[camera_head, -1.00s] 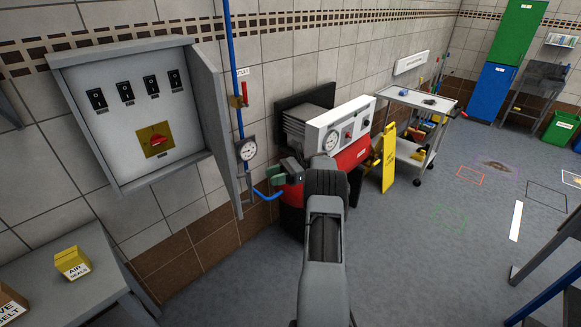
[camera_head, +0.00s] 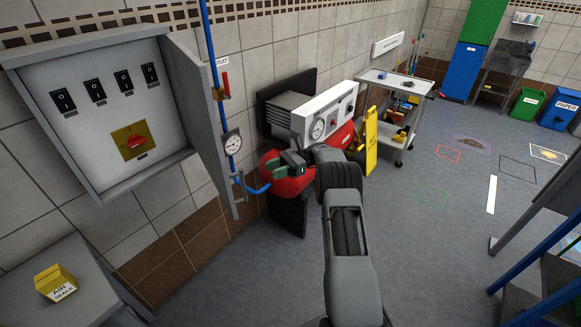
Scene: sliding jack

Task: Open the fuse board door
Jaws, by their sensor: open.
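The grey fuse board (camera_head: 89,80) is on the tiled wall at the upper left. Its inside shows several black switches and a red rotary switch (camera_head: 134,141) on a yellow plate. Its door (camera_head: 196,112) stands swung out on the right side, seen nearly edge-on, with a handle (camera_head: 239,186) near its lower outer edge. My gripper (camera_head: 270,168) is open, to the right of the door handle and apart from it in the picture, in front of the red machine. The tips are small, and nothing shows between them.
A blue pipe with a gauge (camera_head: 232,143) and red valve lever runs down the wall behind the door. The red and white compressor (camera_head: 325,120), a yellow floor sign (camera_head: 371,141) and a trolley (camera_head: 393,78) stand right. A table (camera_head: 88,285) with a yellow box (camera_head: 55,283) is lower left.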

